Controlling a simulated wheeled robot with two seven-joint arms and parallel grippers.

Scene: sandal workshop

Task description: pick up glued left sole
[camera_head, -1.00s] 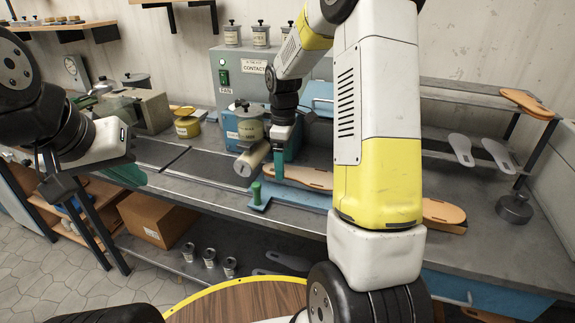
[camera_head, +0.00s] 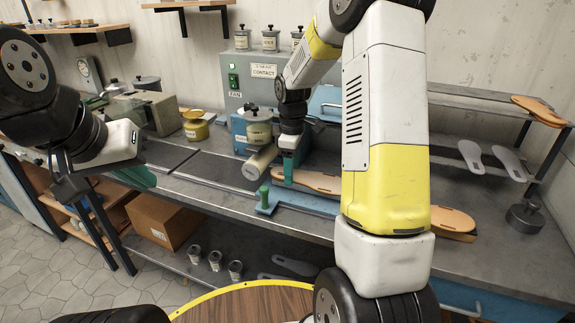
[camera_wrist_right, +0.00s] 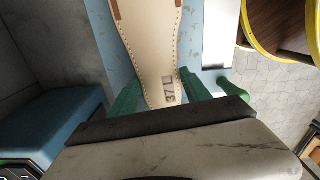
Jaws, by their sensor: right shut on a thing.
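The glued left sole (camera_wrist_right: 160,85) is tan with stitched edges and a "37 L" mark at its near end in the right wrist view. In the head view the sole (camera_head: 318,181) lies along the blue board on the bench. My right gripper (camera_head: 288,170) points down at the sole's left end. Its green fingers (camera_wrist_right: 160,95) are shut on the sole's narrow end, one on each side. My left gripper (camera_head: 135,178) hangs at the left near the bench's front edge, away from the sole. Its finger gap is not clear.
A second tan sole (camera_head: 452,222) lies further right, partly behind my arm. A cream roller (camera_head: 259,163) and a glue pot (camera_head: 257,127) are close behind. Grey soles (camera_head: 472,156) rest on the right rack.

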